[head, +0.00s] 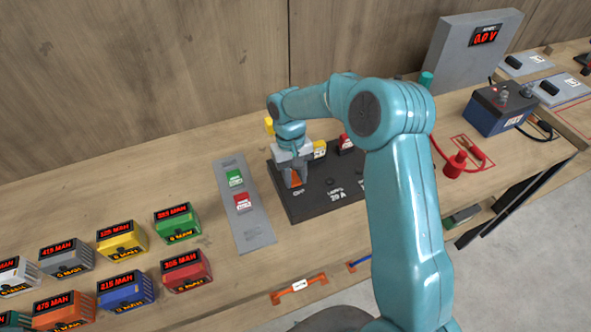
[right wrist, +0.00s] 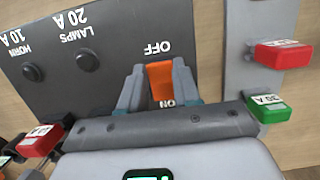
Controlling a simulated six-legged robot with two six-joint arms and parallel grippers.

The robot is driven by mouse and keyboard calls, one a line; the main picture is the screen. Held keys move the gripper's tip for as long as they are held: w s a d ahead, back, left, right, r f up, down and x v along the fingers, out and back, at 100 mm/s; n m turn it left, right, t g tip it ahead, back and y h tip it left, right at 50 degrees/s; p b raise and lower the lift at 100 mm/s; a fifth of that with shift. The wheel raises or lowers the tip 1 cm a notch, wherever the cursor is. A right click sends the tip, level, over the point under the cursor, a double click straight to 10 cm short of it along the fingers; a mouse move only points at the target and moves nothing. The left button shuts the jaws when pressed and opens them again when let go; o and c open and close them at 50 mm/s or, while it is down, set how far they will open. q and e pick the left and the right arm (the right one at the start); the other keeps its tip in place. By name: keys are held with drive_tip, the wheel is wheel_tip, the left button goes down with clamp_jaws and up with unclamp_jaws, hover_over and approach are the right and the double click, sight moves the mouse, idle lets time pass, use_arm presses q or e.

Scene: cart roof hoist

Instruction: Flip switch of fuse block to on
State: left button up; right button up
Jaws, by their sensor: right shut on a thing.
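The fuse block (head: 312,208) is a dark panel on the bench, with an OFF label and a LAMPS 20 A label on its front part. Its orange switch (right wrist: 160,80) sits between an OFF and an ON label in the right wrist view. I cannot tell for sure which way the switch is tilted. My right gripper (head: 294,180) is over the block's left part, its fingers on both sides of the orange switch and shut on it. The gripper and arm hide part of the block in the head view. My left gripper is not in view.
A grey strip (head: 259,232) with a green fuse (head: 235,178) and a red fuse (head: 243,202) lies left of the block. Several coloured MAH boxes stand farther left. A blue battery (head: 497,112) and a grey panel reading 0.0 V (head: 462,55) are at the right.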

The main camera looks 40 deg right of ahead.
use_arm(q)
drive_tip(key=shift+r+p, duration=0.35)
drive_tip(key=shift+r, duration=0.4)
use_arm(e)
drive_tip(key=shift+w+g, duration=0.25)
drive_tip(key=shift+g, duration=0.35)
drive_tip(key=o, duration=0.8)
drive_tip(key=shift+c, duration=0.2)
drive_tip(key=o, duration=0.3)
drive_tip(key=shift+w, duration=0.1)
